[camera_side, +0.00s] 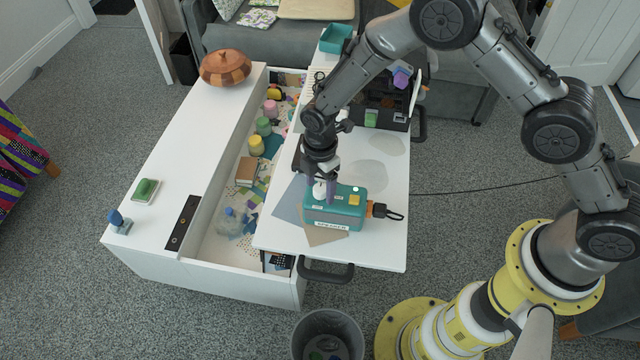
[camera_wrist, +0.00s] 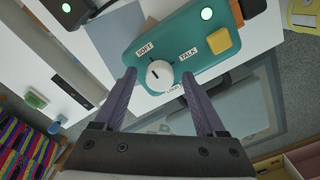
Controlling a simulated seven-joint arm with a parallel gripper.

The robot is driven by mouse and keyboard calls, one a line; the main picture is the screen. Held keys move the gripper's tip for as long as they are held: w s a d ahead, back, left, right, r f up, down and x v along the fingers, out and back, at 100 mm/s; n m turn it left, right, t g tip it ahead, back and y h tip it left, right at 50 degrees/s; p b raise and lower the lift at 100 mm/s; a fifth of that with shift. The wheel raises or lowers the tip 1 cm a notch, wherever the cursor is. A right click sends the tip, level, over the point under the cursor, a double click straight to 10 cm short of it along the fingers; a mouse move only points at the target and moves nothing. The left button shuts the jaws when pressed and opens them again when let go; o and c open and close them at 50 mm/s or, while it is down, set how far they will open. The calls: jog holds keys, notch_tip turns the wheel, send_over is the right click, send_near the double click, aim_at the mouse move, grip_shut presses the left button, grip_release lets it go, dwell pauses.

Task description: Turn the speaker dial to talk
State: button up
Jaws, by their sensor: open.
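The teal speaker (camera_side: 348,209) stands on the white tabletop, with a "SPEAKER" label on its front. Its round white dial (camera_side: 319,190) shows in the wrist view (camera_wrist: 160,75) among labels SOFT, TALK and a partly covered one below that looks like LOUD. TALK is at the dial's upper right, SOFT at its upper left. A short dark mark shows on the dial; I cannot tell which label it points to. My gripper (camera_side: 321,194) is open above the speaker, its purple fingers on either side of the dial. Whether they touch it is not clear.
A yellow button (camera_wrist: 222,41) and a lit light (camera_wrist: 207,13) are on the speaker, with an orange plug (camera_side: 376,209) at its right end. An open drawer (camera_side: 213,238) with several craft items lies left.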

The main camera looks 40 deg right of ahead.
grip_shut()
dwell(0.3)
jog(key=m, duration=1.3)
jog(key=shift+m, duration=2.4)
